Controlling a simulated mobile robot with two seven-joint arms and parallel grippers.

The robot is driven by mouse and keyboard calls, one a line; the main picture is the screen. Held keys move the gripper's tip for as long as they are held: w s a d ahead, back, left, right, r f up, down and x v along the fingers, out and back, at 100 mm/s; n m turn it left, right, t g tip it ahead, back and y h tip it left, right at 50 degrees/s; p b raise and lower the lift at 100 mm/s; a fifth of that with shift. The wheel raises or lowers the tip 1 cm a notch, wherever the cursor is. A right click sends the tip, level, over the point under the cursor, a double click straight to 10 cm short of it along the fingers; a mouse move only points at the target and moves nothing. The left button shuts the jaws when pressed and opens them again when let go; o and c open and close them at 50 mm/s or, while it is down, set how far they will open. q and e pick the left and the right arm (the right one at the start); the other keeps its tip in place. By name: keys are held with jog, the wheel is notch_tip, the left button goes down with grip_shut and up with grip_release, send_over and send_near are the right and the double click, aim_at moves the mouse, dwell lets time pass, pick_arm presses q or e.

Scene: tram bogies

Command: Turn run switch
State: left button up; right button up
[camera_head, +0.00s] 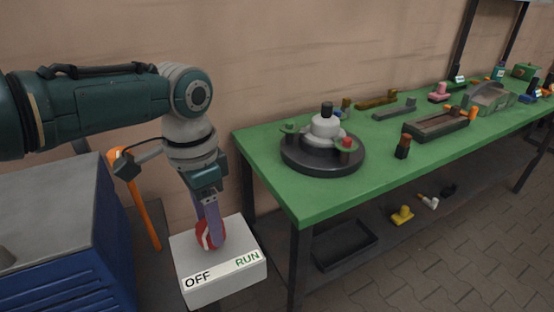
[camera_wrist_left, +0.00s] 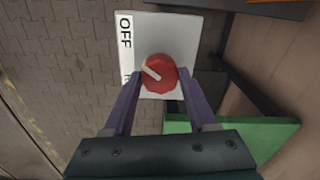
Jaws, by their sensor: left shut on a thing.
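The run switch is a red round knob (camera_head: 203,236) with a white pointer line, on top of a white box (camera_head: 222,285). The box's front strip reads OFF at the left and RUN at the right. My left gripper (camera_head: 211,232) points down at the knob, its purple fingers on either side, shut on it. In the left wrist view the red knob (camera_wrist_left: 159,73) sits between the fingertips, and its white line slants toward the upper left of that picture. The fingers partly hide the knob in the head view. My right gripper is in neither view.
A green table (camera_head: 310,200) stands right of the box, with a dark round fixture (camera_head: 322,158), trays and small parts on it. A blue drawer cabinet (camera_head: 75,270) is at the left. An orange handle (camera_head: 143,205) leans behind the box. A black tray (camera_head: 345,245) lies under the table.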

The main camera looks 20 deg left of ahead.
pick_arm(q)
jog(key=shift+d+m, duration=0.1)
jog(key=shift+m, duration=0.4)
jog(key=o, duration=1.4)
jog(key=shift+c, duration=0.2)
jog(key=shift+r, duration=0.1)
jog(key=shift+r, duration=0.3)
notch_tip(320, 180, up, 9)
jog(key=p, duration=0.2)
jog(key=shift+p, duration=0.35)
jog(key=shift+r, duration=0.1)
